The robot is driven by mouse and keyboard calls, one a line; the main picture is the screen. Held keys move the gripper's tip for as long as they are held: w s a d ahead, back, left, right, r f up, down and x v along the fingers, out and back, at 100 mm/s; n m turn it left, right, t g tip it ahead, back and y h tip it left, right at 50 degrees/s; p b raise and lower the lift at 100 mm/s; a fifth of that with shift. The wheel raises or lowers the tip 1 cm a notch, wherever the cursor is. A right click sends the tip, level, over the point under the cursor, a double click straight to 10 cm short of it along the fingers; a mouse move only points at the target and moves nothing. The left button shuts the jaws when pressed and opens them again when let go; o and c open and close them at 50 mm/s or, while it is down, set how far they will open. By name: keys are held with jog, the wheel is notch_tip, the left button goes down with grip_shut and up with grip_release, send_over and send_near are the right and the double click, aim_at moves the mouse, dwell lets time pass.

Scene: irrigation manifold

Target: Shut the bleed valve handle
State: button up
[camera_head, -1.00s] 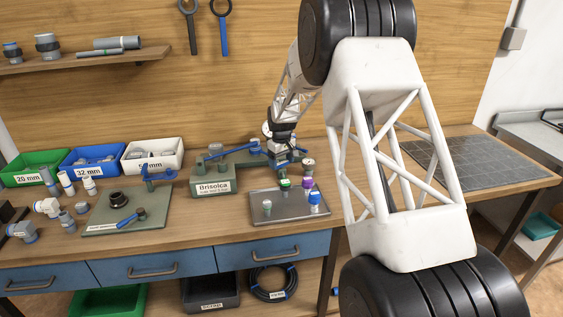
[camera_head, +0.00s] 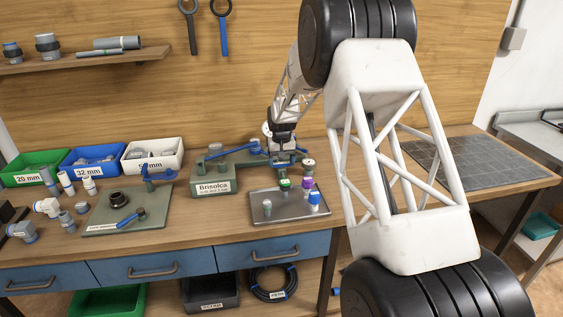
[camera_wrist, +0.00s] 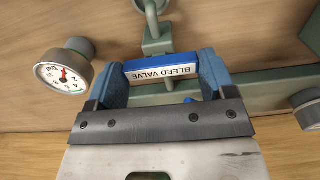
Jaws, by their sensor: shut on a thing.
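The bleed valve handle (camera_wrist: 162,67) is a blue bar with a white "BLEED VALVE" label, upside down in the wrist view. My gripper (camera_wrist: 163,75) has one blue finger at each end of the bar and is shut on it. Behind the handle is a grey-green valve stem (camera_wrist: 157,43) on a grey-green pipe. In the head view, my gripper (camera_head: 283,156) is at the right part of the grey-green manifold (camera_head: 200,175), where it largely hides the handle. The handle's exact angle cannot be told there.
A pressure gauge (camera_wrist: 65,74) stands left of the handle in the wrist view. Another long blue handle (camera_head: 233,152) lies over the manifold. A metal tray (camera_head: 262,217) with small capped parts is in front. A green plate (camera_head: 100,228) with a blue-handled fitting lies left.

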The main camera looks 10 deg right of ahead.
jog(key=o, duration=0.9)
jog(key=shift+r, duration=0.1)
jog(key=shift+r, duration=3.85)
